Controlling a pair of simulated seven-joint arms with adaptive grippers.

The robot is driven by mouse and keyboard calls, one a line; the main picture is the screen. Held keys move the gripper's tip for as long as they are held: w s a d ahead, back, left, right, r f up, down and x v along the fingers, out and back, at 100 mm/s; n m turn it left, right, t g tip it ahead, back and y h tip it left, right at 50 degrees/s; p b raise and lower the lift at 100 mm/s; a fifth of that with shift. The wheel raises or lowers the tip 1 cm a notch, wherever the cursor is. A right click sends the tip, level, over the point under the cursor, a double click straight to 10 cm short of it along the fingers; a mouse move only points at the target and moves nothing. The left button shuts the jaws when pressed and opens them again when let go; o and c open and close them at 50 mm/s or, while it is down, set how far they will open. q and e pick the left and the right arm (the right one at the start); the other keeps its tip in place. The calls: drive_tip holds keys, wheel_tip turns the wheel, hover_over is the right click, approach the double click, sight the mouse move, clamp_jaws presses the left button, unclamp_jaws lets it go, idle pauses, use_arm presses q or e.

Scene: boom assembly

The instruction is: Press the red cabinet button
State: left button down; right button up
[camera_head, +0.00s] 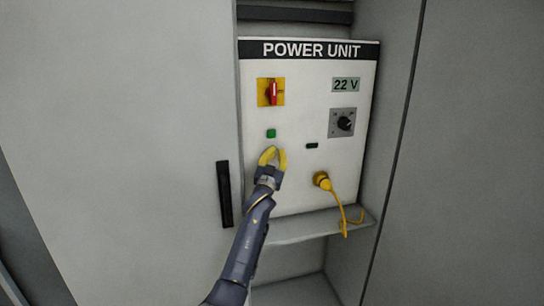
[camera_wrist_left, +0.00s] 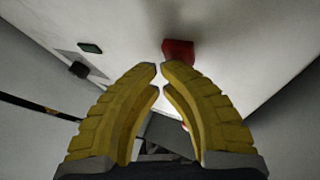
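The red button (camera_wrist_left: 178,50) shows as a red block on the white panel in the left wrist view, just beyond my fingertips. In the head view I cannot see it; my gripper may cover it. My left gripper (camera_head: 274,153) has yellow fingers and is in front of the panel, just below the green button (camera_head: 271,133). In the left wrist view its fingertips (camera_wrist_left: 160,69) nearly meet, with nothing between them. I cannot tell whether they touch the red button. My right gripper is not in view.
The power unit panel (camera_head: 300,85) carries a red rotary switch (camera_head: 272,92) on yellow, a "22 V" display (camera_head: 346,85), a black knob (camera_head: 345,123) and a dark green light (camera_head: 312,145). A yellow plug (camera_head: 321,180) has a hanging cable. A shelf (camera_head: 300,228) juts out below.

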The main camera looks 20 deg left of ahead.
use_arm(q)
drive_tip(key=shift+s+d, duration=0.1)
drive_tip(key=shift+s, duration=0.1)
drive_tip(key=shift+s+d, duration=0.4)
drive_tip(key=shift+s, duration=0.2)
drive_tip(key=shift+s+d, duration=0.45)
drive_tip(key=shift+s, duration=0.25)
drive_tip(key=shift+s+d, duration=0.45)
drive_tip(key=shift+s, duration=0.25)
drive_tip(key=shift+s+d, duration=0.45)
drive_tip(key=shift+s, duration=0.25)
